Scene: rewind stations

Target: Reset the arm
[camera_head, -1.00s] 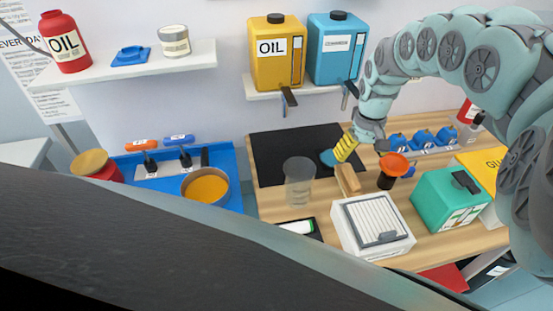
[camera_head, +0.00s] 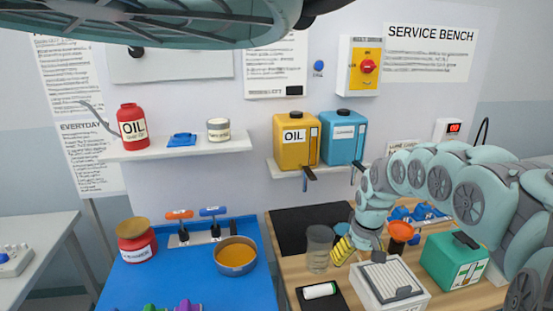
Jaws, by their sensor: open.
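My arm comes in from the right side of the head view, bent over the wooden bench. My gripper (camera_head: 342,250) has yellow striped fingers and points down and left, above the bench between a clear cup (camera_head: 319,247) and a white slatted box (camera_head: 388,284). No object shows in its fingers. The gap between the fingertips is too small to make out clearly. What lies directly behind the gripper is partly hidden.
An orange funnel-like cup (camera_head: 401,233) and a green box (camera_head: 454,260) stand right of the gripper. A black mat (camera_head: 300,228) lies behind. The yellow oil canister (camera_head: 296,146) and blue canister (camera_head: 343,142) stand on a shelf above. A blue table (camera_head: 190,285) adjoins on the left.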

